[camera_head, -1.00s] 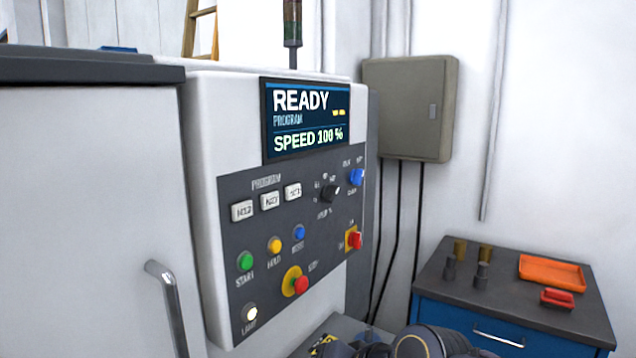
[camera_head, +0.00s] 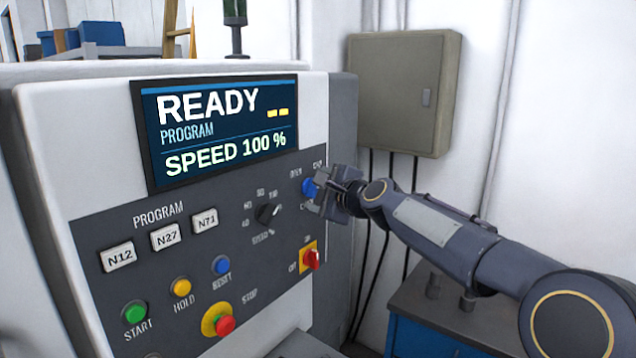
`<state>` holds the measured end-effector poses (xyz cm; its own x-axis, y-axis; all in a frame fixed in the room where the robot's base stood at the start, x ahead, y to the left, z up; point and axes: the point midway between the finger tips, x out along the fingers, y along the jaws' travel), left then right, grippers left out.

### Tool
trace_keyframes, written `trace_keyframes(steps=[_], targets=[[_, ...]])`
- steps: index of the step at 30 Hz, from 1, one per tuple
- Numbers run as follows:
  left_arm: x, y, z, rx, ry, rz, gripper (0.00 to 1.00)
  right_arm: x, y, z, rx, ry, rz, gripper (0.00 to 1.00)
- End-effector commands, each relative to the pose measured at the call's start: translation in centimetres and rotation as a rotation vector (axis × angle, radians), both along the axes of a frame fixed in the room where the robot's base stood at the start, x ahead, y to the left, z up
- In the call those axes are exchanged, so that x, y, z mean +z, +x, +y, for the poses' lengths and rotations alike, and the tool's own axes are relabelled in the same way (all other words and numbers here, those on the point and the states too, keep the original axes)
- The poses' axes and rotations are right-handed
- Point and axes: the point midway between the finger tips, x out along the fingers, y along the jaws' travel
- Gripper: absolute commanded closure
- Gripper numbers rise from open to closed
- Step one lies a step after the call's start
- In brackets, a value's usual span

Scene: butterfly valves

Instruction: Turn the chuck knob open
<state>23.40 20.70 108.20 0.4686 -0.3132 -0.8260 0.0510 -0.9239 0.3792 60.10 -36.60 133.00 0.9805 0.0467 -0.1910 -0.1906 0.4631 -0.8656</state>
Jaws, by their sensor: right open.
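The chuck knob (camera_head: 308,187) is a blue rotary knob at the upper right of the dark control panel, with small labels around it, one reading OPEN. My right gripper (camera_head: 319,196) is open and right at the knob, reaching in from the right. Its fingers cover the right part of the knob, so the knob's pointer direction is hidden. I cannot tell whether the fingers touch the knob. My left gripper is out of view.
The panel (camera_head: 190,265) also carries a black speed knob (camera_head: 267,213), a red switch (camera_head: 311,258), a red stop button (camera_head: 226,325) and program buttons. A screen (camera_head: 222,130) above reads READY, SPEED 100 %. A grey wall box (camera_head: 395,90) hangs behind my right arm.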

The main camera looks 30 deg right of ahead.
Motion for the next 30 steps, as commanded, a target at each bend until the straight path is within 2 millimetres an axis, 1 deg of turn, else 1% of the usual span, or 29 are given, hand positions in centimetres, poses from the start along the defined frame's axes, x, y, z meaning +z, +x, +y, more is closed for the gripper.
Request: trace_keyframes(steps=[3, 10, 20, 21, 26, 30], targets=[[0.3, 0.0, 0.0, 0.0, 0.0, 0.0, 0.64, -0.1, 0.5, 0.1, 0.002, -0.001, 0.0, 0.36], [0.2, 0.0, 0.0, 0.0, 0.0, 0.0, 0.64, -0.2, 0.6, 0.1, 0.0, -0.002, 0.0, 0.36], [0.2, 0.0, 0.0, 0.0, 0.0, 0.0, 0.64, -0.2, 0.5, 0.0, 0.0, -0.002, 0.0, 0.8], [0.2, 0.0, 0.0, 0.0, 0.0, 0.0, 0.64, -0.2, 0.5, 0.0, 0.001, -0.002, 0.001, 0.81], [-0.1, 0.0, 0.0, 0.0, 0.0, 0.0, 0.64, -0.3, 0.5, 0.1, 0.001, -0.012, -0.003, 0.81], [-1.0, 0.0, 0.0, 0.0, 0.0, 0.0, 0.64, -0.5, 0.5, 0.1, 0.0, -0.046, -0.019, 0.81]])
